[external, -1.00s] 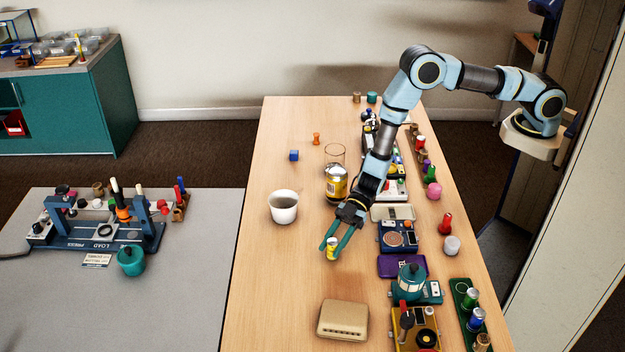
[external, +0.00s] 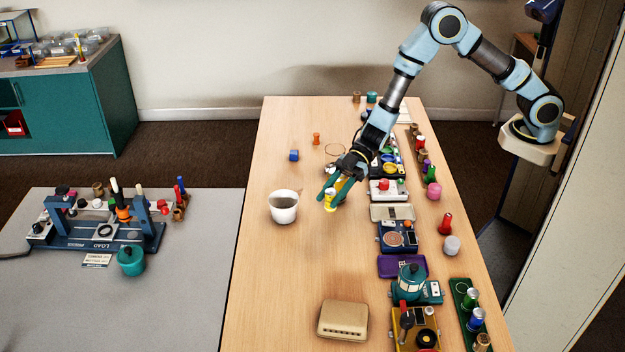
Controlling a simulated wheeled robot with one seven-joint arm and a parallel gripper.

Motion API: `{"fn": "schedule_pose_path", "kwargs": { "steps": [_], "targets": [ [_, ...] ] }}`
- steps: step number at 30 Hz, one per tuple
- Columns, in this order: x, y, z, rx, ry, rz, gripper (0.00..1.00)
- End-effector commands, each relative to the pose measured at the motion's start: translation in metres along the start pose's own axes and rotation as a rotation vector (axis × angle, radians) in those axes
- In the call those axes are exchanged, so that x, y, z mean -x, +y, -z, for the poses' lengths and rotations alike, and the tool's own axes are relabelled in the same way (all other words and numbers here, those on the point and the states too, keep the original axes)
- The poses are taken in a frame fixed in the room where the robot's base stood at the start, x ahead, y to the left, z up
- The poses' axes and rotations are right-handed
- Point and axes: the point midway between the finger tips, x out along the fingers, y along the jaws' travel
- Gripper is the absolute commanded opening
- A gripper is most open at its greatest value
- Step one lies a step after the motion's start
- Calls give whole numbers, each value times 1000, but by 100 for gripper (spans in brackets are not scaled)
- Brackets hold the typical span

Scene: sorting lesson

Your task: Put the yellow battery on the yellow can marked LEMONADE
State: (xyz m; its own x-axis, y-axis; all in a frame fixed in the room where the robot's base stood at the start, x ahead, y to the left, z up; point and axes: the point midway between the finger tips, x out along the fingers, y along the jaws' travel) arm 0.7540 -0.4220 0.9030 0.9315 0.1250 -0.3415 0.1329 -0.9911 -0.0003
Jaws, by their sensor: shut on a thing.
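My gripper (external: 331,197) is shut on the yellow battery (external: 330,204), a small yellow and white cylinder held roughly upright between the green fingers. It is in the middle of the wooden table, right of the white cup. The yellow can is hidden behind my gripper and wrist in this view, so its label cannot be read. I cannot tell the gap between the battery and the can, or how high the battery is above the table.
A white cup (external: 284,207) stands close on the left. A blue cube (external: 294,155) and an orange piece (external: 316,139) lie farther back. Devices line the right side. The table ahead of a beige box (external: 343,320) is clear.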

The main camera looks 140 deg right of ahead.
Motion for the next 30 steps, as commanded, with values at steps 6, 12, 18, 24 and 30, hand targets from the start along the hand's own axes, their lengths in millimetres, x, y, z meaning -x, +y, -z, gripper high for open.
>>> {"fn": "schedule_pose_path", "kwargs": {
  "steps": [6, 12, 18, 24, 30],
  "targets": [
    [93, 57, 21, -36, 5, -110, 0],
    [156, 83, 29, -62, 2, -179, 0],
    [181, 91, 25, -75, -1, -207, 0],
    [171, 91, -6, -78, -2, -207, 0],
    [164, 91, -25, -75, -1, -209, 0]
  ]
}}
